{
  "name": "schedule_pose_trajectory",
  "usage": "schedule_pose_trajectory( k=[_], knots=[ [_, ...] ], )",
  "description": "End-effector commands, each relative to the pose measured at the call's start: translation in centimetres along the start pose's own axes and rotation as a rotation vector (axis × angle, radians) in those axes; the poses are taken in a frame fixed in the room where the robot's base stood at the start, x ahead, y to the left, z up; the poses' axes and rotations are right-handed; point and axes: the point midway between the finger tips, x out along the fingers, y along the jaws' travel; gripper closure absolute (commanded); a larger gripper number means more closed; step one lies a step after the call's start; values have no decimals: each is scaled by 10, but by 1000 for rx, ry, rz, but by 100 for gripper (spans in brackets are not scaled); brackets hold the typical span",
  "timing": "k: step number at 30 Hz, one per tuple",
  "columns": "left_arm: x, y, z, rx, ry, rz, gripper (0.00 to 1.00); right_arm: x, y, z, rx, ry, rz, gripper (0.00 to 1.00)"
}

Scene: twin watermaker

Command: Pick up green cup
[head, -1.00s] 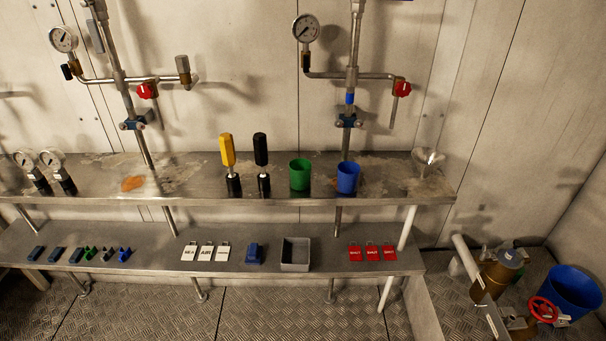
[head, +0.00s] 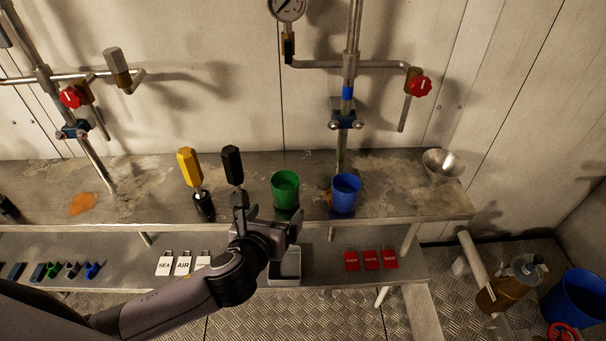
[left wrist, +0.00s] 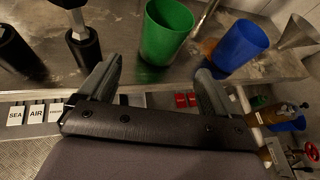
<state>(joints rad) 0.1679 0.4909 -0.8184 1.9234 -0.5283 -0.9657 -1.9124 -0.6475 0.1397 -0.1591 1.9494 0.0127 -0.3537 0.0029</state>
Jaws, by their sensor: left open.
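The green cup (head: 285,190) stands upright on the upper metal shelf, just left of the blue cup (head: 346,193). My left gripper (head: 268,215) is at the shelf's front edge, just in front of and a little left of the green cup. In the left wrist view the green cup (left wrist: 166,32) stands beyond and between the two open fingers (left wrist: 158,88), with nothing between them. The blue cup (left wrist: 238,46) is beyond the right finger. My right gripper is not in view.
A yellow-handled tool (head: 190,168) and a black-handled tool (head: 232,165) stand upright left of the green cup. A metal funnel (head: 443,163) is at the shelf's right end. Pipes with a red-handled valve (head: 418,86) rise behind. White tags (head: 183,265) and red tags (head: 370,259) lie on the lower shelf.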

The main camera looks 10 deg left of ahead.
Motion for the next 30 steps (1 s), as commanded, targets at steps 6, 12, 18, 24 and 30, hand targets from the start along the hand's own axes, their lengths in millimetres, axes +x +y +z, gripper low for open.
schedule_pose_trajectory(
  k=[6,12,18,24,30],
  knots=[
    [8,2,8,110,-23,18,8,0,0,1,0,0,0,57],
    [24,3,9,107,-23,18,8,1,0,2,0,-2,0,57],
    [47,4,10,103,-22,17,8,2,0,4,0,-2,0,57],
    [68,4,10,104,-21,16,8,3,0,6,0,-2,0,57],
    [73,4,11,104,-22,15,8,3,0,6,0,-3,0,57]
  ],
)
